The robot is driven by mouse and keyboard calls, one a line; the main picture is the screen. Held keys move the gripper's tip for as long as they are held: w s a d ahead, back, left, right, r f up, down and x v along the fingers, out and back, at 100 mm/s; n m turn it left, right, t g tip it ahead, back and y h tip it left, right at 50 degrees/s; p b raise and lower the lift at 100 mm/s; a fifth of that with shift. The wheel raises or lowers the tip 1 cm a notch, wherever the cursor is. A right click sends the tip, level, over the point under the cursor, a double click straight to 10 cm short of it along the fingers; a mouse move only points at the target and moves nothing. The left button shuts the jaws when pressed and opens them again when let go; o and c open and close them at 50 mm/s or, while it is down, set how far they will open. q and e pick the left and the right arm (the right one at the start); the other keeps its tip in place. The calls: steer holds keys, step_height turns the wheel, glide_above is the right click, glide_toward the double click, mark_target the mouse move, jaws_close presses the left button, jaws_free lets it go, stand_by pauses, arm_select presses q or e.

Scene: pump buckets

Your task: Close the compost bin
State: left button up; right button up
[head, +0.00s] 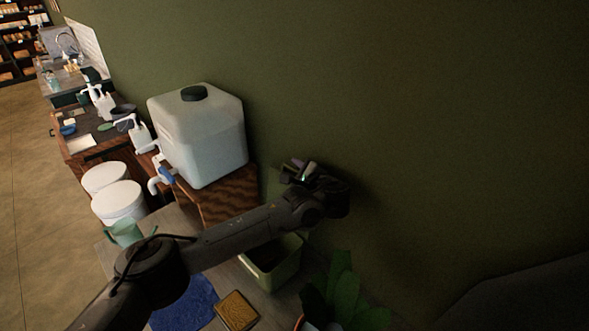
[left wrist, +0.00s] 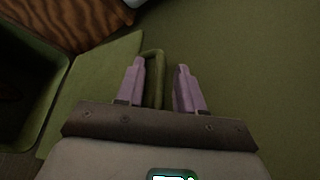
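The green compost bin (head: 277,268) stands open on the table by the wall, partly hidden behind my left arm in the head view. Its lid (head: 271,184) is raised near the wall, and the lid panel also shows in the left wrist view (left wrist: 98,80). A green loop handle (left wrist: 152,54) extends from the lid. My left gripper (head: 300,171) is beside the lid. In the left wrist view its pinkish fingers (left wrist: 160,85) are apart, with part of the handle between them, nearer the left finger. My right gripper is not in view.
A large white water container (head: 200,138) stands on a wooden stand left of the lid. A green plant (head: 343,292), a blue cloth (head: 187,304), a wooden board (head: 236,311) and a green mug (head: 124,233) are near the bin. The wall is close behind.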

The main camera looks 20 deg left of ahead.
arm_select(q)
jaws_close()
steer(key=shift+a+f, duration=0.1)
stand_by(0.4)
